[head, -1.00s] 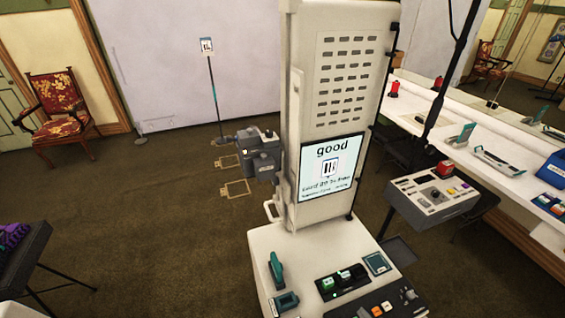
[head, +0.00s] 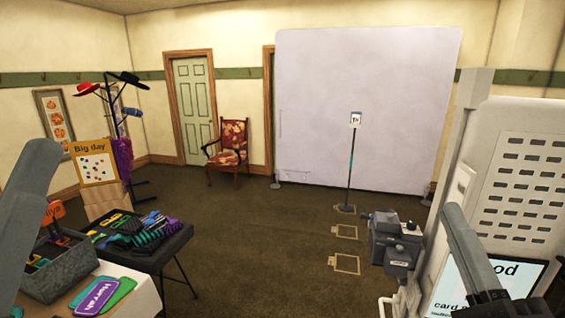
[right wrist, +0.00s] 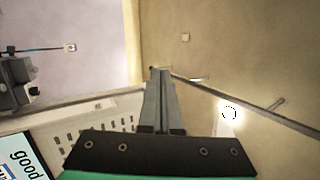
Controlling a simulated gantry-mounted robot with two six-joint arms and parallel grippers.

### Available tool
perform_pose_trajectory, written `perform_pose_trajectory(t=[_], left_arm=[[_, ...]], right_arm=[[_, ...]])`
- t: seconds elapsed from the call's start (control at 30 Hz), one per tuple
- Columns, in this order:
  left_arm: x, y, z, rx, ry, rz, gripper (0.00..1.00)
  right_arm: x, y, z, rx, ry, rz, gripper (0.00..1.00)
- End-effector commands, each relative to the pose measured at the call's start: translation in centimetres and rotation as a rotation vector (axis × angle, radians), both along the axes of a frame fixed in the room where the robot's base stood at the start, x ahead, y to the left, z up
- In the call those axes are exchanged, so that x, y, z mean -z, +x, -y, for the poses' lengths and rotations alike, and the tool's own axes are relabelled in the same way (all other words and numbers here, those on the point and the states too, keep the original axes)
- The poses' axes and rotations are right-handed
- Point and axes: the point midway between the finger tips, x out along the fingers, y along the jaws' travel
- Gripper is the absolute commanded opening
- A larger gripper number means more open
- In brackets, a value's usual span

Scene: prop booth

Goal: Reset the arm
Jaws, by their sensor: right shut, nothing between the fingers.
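My right gripper (head: 454,212) stands at the lower right of the head view, in front of the white booth cabinet. In the right wrist view its grey fingers (right wrist: 159,72) lie together, pointing up the picture, with nothing between them. A grey part of my left arm rises at the left edge of the head view.
The white cabinet (head: 528,160) with a screen (head: 485,285) and a grey camera unit (head: 396,240) stand at right. A dark table (head: 165,250) with striped cloth and a grey bin (head: 70,272) are at left. Open carpet (head: 265,245) lies between, with a stand and chair behind.

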Motion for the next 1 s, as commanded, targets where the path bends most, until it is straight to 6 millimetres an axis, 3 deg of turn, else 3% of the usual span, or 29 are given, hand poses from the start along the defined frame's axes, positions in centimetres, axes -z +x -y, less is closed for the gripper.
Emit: perform_pose_trajectory(t=[0.03, 0.1, 0.17, 0.3, 0.47, 0.5, 0.8, 0.9, 1.0], left_arm=[[0.0, 0.0, 0.0, 0.000, 0.000, 0.000, 0.61], [0.0, 0.0, 0.0, 0.000, 0.000, 0.000, 0.61], [0.0, 0.0, 0.0, 0.000, 0.000, 0.000, 0.61], [0.0, 0.0, 0.0, 0.000, 0.000, 0.000, 0.61], [-0.1, 0.0, 0.0, 0.000, 0.000, 0.000, 0.61], [-4.0, 0.1, 0.0, 0.000, 0.000, -0.004, 0.61], [-17.0, 0.0, 0.0, 0.000, 0.000, 0.001, 0.61], [-20.2, 0.0, 0.0, 0.000, 0.000, 0.001, 0.61], [-21.8, 0.0, 0.0, 0.000, 0.000, 0.000, 0.61]], right_arm=[[-4.1, -2.4, -1.2, 0.059, -0.141, 0.099, 0.00], [-7.8, -5.5, -2.1, 0.191, -0.349, 0.201, 0.00], [-9.7, -7.5, -2.4, 0.320, -0.514, 0.258, 0.00], [-10.8, -9.8, -2.5, 0.612, -0.865, 0.296, 0.00], [-10.8, -9.8, -2.6, 0.909, -1.238, 0.263, 0.00], [-14.9, -9.9, -2.6, 0.898, -1.222, 0.266, 0.00], [-27.7, -9.8, -2.6, 0.893, -1.219, 0.263, 0.00], [-30.9, -9.7, -2.6, 0.892, -1.220, 0.262, 0.00], [-32.4, -9.7, -2.6, 0.892, -1.220, 0.262, 0.00]])
